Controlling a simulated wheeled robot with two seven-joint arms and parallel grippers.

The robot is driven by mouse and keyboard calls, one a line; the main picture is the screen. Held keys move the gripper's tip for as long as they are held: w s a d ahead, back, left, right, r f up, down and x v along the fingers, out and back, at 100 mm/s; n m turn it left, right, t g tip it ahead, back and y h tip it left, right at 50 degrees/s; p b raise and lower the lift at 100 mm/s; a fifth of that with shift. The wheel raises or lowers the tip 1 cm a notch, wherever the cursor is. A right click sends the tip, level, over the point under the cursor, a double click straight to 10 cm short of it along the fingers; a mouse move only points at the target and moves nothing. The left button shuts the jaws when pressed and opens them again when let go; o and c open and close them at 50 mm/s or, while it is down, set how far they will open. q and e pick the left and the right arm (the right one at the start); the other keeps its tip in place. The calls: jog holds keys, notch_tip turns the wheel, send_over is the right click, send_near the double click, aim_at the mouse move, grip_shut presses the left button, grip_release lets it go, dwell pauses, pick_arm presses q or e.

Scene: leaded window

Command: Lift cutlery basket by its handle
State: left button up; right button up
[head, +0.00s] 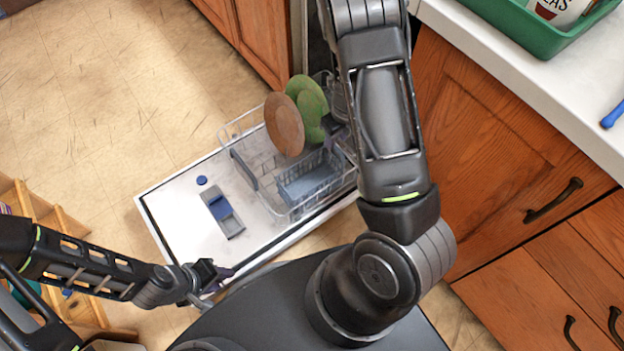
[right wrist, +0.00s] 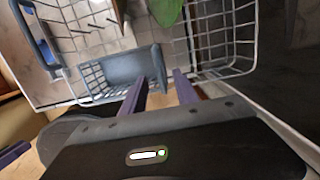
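The blue-grey cutlery basket (head: 310,186) sits in the right part of the dishwasher's wire rack in the head view. In the right wrist view the basket (right wrist: 110,70) lies just beyond my fingertips, with a raised blue-grey end or handle part near the gap between them. My right gripper (right wrist: 161,76) has its two purple fingers apart, with nothing clearly clamped between them. Whether they touch the basket cannot be told. In the head view my right arm hides most of this gripper. My left gripper (head: 212,277) is low at the left, away from the basket; its fingers are unclear.
The wire rack (head: 262,190) stands on the open dishwasher door (head: 180,228), holding a brown plate (head: 284,124) and green dishes (head: 309,100). Wooden cabinets (head: 500,150) and a counter (head: 520,75) with a green tub (head: 545,35) are at right. Floor at upper left is clear.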

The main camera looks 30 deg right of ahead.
aim_at(335, 147)
jog(key=f+b, duration=0.1)
jog(key=f, duration=0.2)
jog(key=f+b, duration=0.1)
jog(key=f, duration=0.1)
jog(key=shift+w+f+b, duration=0.15)
jog(key=shift+w+b, duration=0.1)
jog(key=shift+b, duration=0.1)
dwell(0.5)
grip_shut()
dwell(1.2)
